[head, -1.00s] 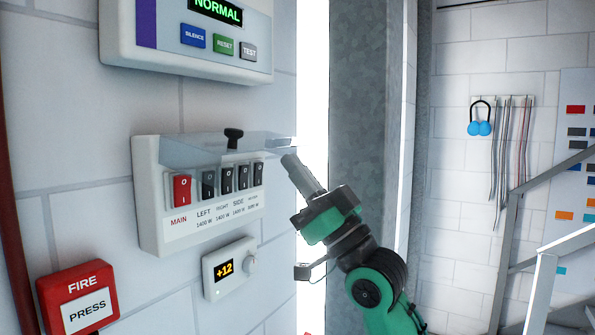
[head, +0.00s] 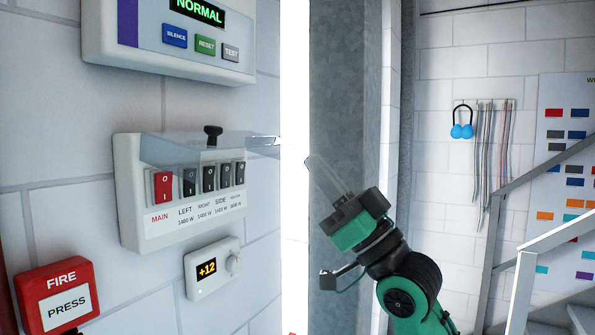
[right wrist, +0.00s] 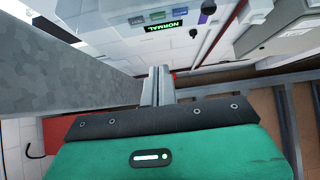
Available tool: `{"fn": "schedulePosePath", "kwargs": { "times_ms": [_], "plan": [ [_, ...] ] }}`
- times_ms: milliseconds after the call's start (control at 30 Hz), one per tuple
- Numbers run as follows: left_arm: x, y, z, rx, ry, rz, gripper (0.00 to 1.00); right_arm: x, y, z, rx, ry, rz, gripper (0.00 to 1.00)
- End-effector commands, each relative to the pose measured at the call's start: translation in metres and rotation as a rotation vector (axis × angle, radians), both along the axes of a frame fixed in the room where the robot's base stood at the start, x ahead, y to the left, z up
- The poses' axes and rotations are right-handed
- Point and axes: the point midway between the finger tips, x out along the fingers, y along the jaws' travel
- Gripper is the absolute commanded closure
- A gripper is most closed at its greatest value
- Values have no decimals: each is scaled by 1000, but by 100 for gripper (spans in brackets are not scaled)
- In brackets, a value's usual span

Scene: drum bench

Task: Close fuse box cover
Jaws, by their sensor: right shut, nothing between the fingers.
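The fuse box (head: 130,215) is a white box on the wall with one red switch and several black switches. Its clear cover (head: 180,152) is raised and sticks out roughly level above the switches. A black knob (head: 213,131) sits on the cover. My right gripper (head: 315,162) is to the right of the cover, with a visible gap between its fingertips and the cover's right end. Its fingers are together and empty; they also show shut in the right wrist view (right wrist: 157,84). My left gripper is not in view.
A panel reading NORMAL (head: 180,50) hangs above the fuse box. A thermostat (head: 212,269) and a red FIRE button box (head: 58,295) are below it. A grey metal column (head: 345,100) stands behind my right gripper. Stair rails (head: 525,270) are at the right.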

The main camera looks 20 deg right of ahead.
Motion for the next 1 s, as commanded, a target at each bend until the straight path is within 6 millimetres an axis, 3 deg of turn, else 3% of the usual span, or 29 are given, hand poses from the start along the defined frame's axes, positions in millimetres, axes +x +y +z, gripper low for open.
{"fn": "schedulePosePath", "kwargs": {
  "times_ms": [200,567,1000],
  "plan": [
    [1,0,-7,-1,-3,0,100,-12,-10,-6,-6,-2,1,100],
    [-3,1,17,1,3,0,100,-20,10,30,-157,78,33,100],
    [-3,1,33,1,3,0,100,-13,-3,42,-214,209,0,100]
  ]
}}
